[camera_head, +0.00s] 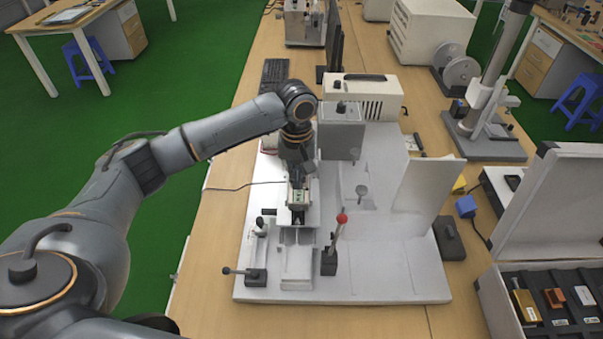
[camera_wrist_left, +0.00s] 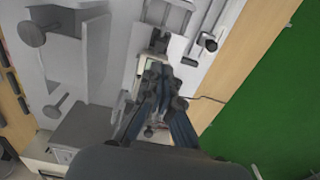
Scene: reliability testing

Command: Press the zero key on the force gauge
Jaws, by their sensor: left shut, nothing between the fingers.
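The force gauge (camera_head: 299,197) is a small pale unit with a greenish face, mounted on the slide of a white test stand (camera_head: 370,272). My left gripper (camera_head: 297,181) is shut and empty, pointing down at the upper end of the gauge. In the left wrist view my left gripper (camera_wrist_left: 156,85) covers most of the gauge, and only parts of its light casing show beside the fingers. The zero key cannot be made out in either view. Whether the fingertips touch the gauge cannot be told. My right gripper is not in view.
A red-knobbed lever (camera_head: 341,219) and a black-handled crank (camera_head: 246,273) stand near the gauge slide. A beige instrument box (camera_head: 363,92) is behind. An open case (camera_head: 545,215) with small blocks lies at right. Bare wooden table shows in front.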

